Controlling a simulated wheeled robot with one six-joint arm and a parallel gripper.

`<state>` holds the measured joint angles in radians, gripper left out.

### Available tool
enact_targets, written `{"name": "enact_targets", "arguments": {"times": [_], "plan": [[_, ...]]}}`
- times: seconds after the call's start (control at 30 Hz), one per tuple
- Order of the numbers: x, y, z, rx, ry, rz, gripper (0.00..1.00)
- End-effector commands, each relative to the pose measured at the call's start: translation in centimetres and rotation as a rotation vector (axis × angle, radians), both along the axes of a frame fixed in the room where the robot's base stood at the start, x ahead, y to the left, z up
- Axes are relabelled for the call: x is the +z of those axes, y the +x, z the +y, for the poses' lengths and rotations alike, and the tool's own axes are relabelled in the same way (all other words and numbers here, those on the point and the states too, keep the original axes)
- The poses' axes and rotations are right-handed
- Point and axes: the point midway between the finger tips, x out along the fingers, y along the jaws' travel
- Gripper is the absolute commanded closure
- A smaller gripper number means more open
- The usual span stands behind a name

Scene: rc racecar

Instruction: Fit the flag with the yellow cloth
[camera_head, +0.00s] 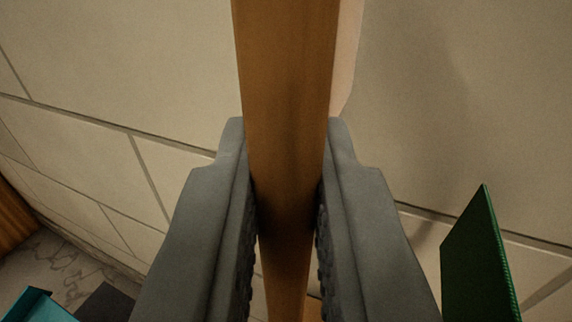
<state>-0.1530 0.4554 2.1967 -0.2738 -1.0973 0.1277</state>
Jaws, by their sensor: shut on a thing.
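My gripper (286,145) is shut on a brown wooden pole (285,70). The pole runs from the top edge of the view down between the two grey fingers, with its lower part showing behind them. A pale, narrow strip (348,50) shows along the pole's right side near the top. I cannot tell whether it is cloth or something behind the pole. No clearly yellow cloth shows, so I cannot tell the colour of the flag on this pole. Both ends of the pole are out of view.
A flat green panel (478,260) stands at the lower right, beside the right finger. A teal object (38,305) and a dark grey piece (105,303) are at the lower left. A brown wooden edge (14,225) is at the far left. Beige tiles (120,60) fill the background.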

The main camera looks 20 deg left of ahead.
Motion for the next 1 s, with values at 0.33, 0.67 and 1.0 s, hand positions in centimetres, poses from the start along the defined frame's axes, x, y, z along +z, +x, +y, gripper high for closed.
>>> {"name": "enact_targets", "arguments": {"times": [0.33, 0.67, 1.0], "plan": [[-2.9, 0.0, 0.0, 0.000, 0.000, 0.001, 1.00], [-3.9, 0.0, 0.0, 0.000, 0.000, -0.001, 1.00], [-3.9, 0.0, 0.0, 0.000, 0.000, 0.000, 1.00]]}}
